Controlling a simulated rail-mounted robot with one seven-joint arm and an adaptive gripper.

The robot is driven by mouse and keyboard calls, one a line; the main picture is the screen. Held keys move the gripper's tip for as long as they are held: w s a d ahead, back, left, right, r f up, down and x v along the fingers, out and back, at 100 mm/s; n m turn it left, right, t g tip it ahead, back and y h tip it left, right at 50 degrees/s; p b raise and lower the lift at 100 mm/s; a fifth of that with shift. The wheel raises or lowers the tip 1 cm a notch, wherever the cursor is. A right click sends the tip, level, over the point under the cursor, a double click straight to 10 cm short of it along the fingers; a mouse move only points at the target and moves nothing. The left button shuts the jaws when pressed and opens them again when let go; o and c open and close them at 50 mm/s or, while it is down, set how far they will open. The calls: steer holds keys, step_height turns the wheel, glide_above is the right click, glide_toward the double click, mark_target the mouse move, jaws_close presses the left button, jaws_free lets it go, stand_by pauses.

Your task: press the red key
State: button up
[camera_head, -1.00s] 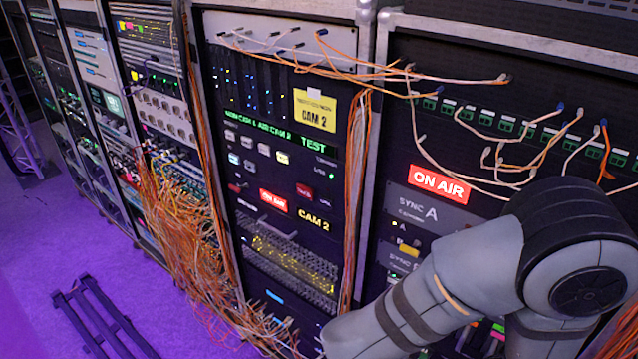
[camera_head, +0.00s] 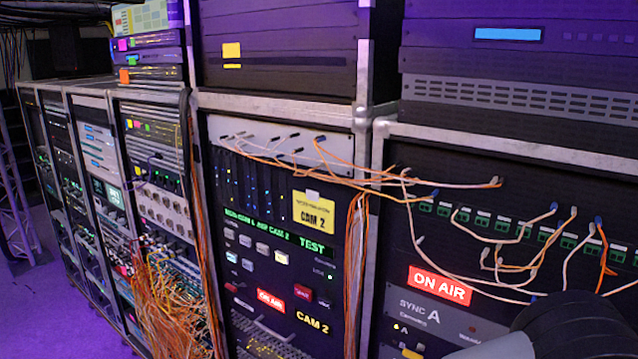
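A red key (camera_head: 303,291) sits on the dark control panel (camera_head: 318,268) of the middle rack, to the right of the lit ON AIR label and above the yellow CAM 2 lettering. Several pale and grey keys (camera_head: 247,241) stand in rows up and left of it. The red key looks uncovered, and nothing touches it in this view. Part of my arm shows at the bottom right, in front of the right rack. My gripper is outside the picture.
Orange and white cables (camera_head: 357,265) hang down just right of the panel, and more loop across the right rack. A yellow CAM 2 note (camera_head: 313,207) is above the keys. A thick orange cable bundle (camera_head: 172,305) spills out at the left.

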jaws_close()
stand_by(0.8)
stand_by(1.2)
